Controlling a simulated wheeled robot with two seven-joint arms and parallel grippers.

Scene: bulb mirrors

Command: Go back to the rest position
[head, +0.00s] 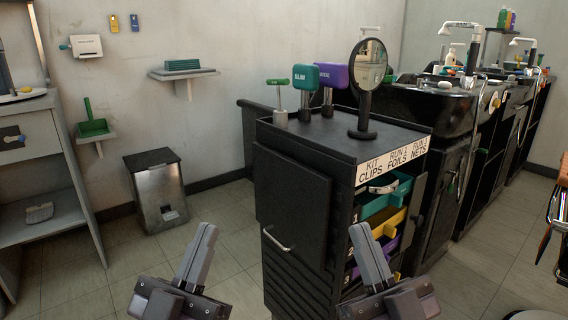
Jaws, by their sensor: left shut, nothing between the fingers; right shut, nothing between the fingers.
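My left gripper (199,254) is shut and empty, low in the head view, left of the black cabinet. My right gripper (372,262) is shut and empty, low in the view in front of the cabinet's lower right part. It overlaps the lower drawers in the picture. Both grippers point upward in the picture, a clear gap between them. I cannot tell whether the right gripper touches the cabinet.
The black cabinet (290,205) stands ahead, with a round mirror (367,65) and upright tools on top. Its colored drawers (380,224) show beside an open side door. A metal bin (157,195) stands left. Black wash basins (425,104) line the right. Tiled floor (110,270) is free at left.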

